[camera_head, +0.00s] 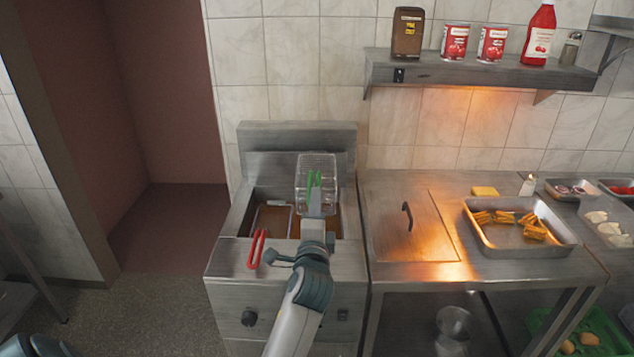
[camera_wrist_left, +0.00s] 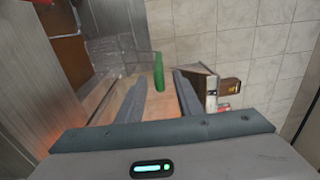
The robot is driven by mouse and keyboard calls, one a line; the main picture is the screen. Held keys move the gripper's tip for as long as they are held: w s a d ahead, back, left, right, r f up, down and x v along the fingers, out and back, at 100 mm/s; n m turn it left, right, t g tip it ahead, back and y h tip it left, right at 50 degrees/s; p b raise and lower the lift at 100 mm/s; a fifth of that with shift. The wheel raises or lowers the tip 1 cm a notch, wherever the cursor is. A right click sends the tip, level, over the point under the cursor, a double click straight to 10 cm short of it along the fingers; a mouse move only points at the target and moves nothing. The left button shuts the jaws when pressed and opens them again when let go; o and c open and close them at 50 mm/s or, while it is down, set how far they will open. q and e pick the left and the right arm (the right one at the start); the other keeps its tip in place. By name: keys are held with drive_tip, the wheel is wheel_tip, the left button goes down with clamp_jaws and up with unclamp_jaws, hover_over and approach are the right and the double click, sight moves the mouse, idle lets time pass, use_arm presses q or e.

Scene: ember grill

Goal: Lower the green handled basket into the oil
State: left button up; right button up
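The green handled basket (camera_head: 318,165) is a pale mesh basket above the right part of the fryer (camera_head: 345,255), in front of its back panel. Its green handle (camera_head: 315,182) points toward my left gripper (camera_head: 315,197). In the left wrist view the green handle (camera_wrist_left: 158,70) stands between my two fingertips (camera_wrist_left: 158,85), with a visible gap on each side. The fingers look open; I see no contact. Brown oil (camera_head: 275,222) shows in the fryer well, partly hidden by my arm and the basket.
A red handle (camera_head: 257,248) leans over the fryer's front left, from a basket low in the left well. A steel counter (camera_head: 400,270) adjoins on the right, with a tray (camera_head: 520,245) of orange food. A wall shelf (camera_head: 480,74) holds cans and bottles.

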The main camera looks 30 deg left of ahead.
sight(317, 183)
use_arm(q)
drive_tip(key=p+x, duration=0.2)
drive_tip(key=x, duration=0.6)
drive_tip(key=shift+w, duration=0.1)
drive_tip(key=shift+c, duration=0.6)
clamp_jaws()
drive_tip(key=shift+r, duration=0.1)
drive_tip(key=shift+r+p, duration=2.35)
drive_tip(key=shift+p, duration=0.05)
drive_tip(key=shift+p+v, duration=0.8)
drive_tip(key=shift+v, duration=1.65)
drive_tip(key=shift+r, duration=0.1)
